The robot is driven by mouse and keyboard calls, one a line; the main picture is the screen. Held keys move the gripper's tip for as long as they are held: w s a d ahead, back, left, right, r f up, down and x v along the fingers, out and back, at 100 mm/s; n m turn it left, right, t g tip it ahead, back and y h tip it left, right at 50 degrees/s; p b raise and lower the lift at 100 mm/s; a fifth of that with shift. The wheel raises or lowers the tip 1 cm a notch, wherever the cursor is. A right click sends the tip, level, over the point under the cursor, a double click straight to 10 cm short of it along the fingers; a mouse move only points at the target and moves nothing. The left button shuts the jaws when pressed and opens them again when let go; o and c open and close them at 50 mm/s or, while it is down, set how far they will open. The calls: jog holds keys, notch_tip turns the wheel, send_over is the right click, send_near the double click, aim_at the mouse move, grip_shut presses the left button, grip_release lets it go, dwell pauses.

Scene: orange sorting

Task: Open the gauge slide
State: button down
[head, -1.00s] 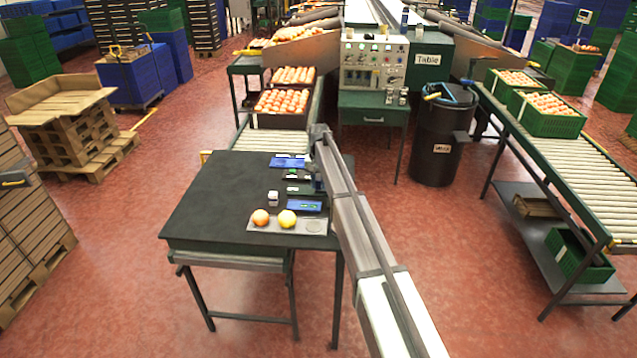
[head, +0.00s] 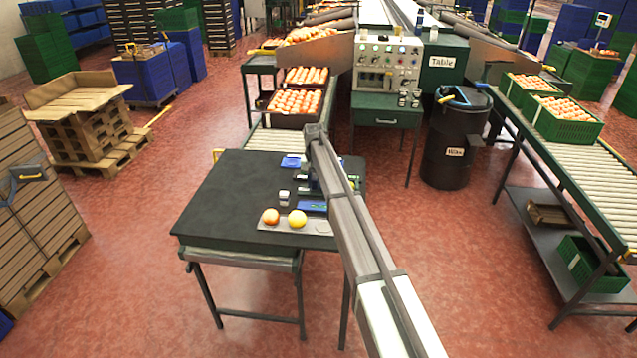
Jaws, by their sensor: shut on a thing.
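The black-topped table (head: 225,190) holds the small gauge parts near its right side. A blue piece (head: 291,162) lies at the back, and another blue piece (head: 312,207) lies nearer the front. My gripper (head: 313,186) points down between them, partly hidden by my arm. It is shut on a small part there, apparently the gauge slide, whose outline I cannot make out. A small white block (head: 284,196) stands just left of the gripper.
The left half of the table top is bare. A roller conveyor with a crate of oranges (head: 295,101) stands behind the table. A control panel (head: 387,65) and a dark bin (head: 453,140) stand behind to the right. My arm crosses the table's right side.

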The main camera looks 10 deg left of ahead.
aim_at(313, 179)
jog(key=c, duration=1.2)
grip_release()
jog(key=shift+a, duration=0.4)
jog(key=shift+c, duration=0.2)
notch_tip(313, 179, up, 14)
jog(key=shift+d, duration=0.15)
